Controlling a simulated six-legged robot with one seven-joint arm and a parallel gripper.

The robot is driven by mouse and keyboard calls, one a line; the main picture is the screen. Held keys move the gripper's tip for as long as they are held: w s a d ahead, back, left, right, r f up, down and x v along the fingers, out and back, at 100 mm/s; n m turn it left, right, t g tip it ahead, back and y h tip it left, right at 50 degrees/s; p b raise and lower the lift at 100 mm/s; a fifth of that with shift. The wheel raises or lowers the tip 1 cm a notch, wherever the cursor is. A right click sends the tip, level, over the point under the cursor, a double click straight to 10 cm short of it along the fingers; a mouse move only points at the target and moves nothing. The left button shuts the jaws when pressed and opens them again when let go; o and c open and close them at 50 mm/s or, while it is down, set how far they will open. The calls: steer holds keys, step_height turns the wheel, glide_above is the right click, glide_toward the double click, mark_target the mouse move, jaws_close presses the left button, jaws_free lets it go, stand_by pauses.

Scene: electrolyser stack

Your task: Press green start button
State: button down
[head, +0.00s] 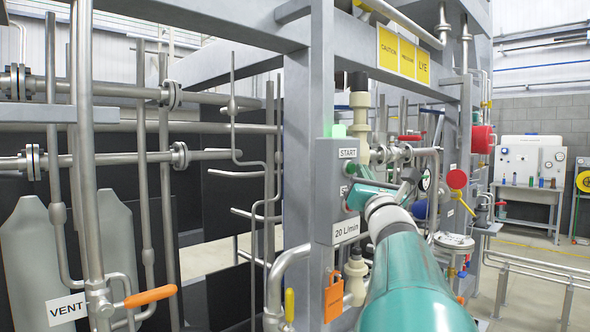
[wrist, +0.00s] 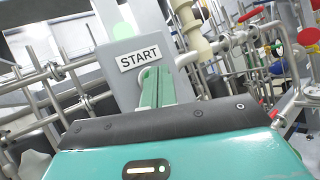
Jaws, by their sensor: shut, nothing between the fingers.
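A grey control box (head: 326,205) hangs on a grey post and carries a START label (head: 347,153). A small green button (head: 351,168) sits just under the label. In the wrist view the START label (wrist: 139,57) is upper centre, and my gripper's shut green fingers (wrist: 156,72) point at the box face just below it. They hide the button there. In the head view my teal gripper (head: 354,192) is at the box, just below the green button. Whether the fingertips touch the box or button I cannot tell.
A green lamp (head: 336,130) tops the box; a 20 L/min label (head: 346,231) is lower down. An orange padlock tag (head: 334,298) hangs beneath. Pipes and a red-handled valve (head: 457,179) crowd the right; a VENT pipe with an orange handle (head: 150,296) stands left.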

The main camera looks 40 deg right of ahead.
steer(key=shift+s, duration=0.55)
steer(key=s, duration=0.6)
steer(key=shift+d, duration=0.35)
stand_by(0.5)
